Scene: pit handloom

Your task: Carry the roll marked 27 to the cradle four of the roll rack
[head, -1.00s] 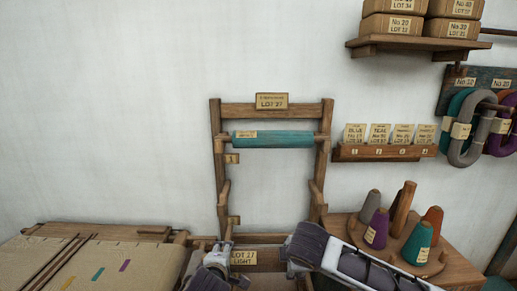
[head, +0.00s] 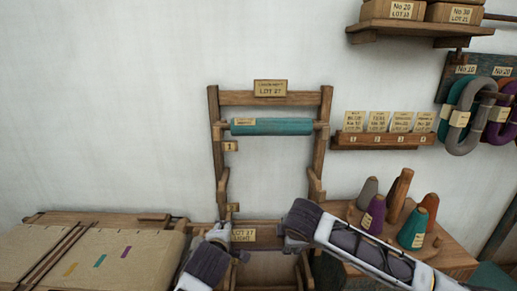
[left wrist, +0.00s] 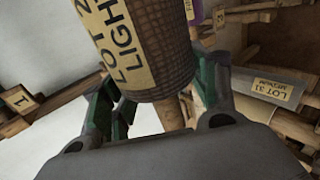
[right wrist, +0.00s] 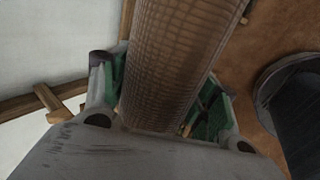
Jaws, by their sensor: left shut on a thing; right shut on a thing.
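The roll marked 27 is a brown woven roll with a cream label reading LOT 27 LIGHT (head: 243,235), low in front of the rack in the head view. My left gripper (head: 220,236) is shut on its left end; the left wrist view shows the roll (left wrist: 170,55) and its wooden shaft between green pads. My right gripper (head: 294,240) is shut on its right end; the right wrist view shows the weave (right wrist: 175,60) between the pads. The wooden roll rack (head: 220,182) bears a teal roll (head: 272,126) in its upper cradle, near tag 1 (head: 230,146). I cannot identify cradle four.
A lower tag (head: 232,208) on the rack is unreadable. A grey roll marked LOT 31 (left wrist: 268,88) shows in the left wrist view. Cloth-covered loom (head: 120,255) stands left; a table with cones (head: 412,232) stands right. A card shelf (head: 383,140) is on the wall.

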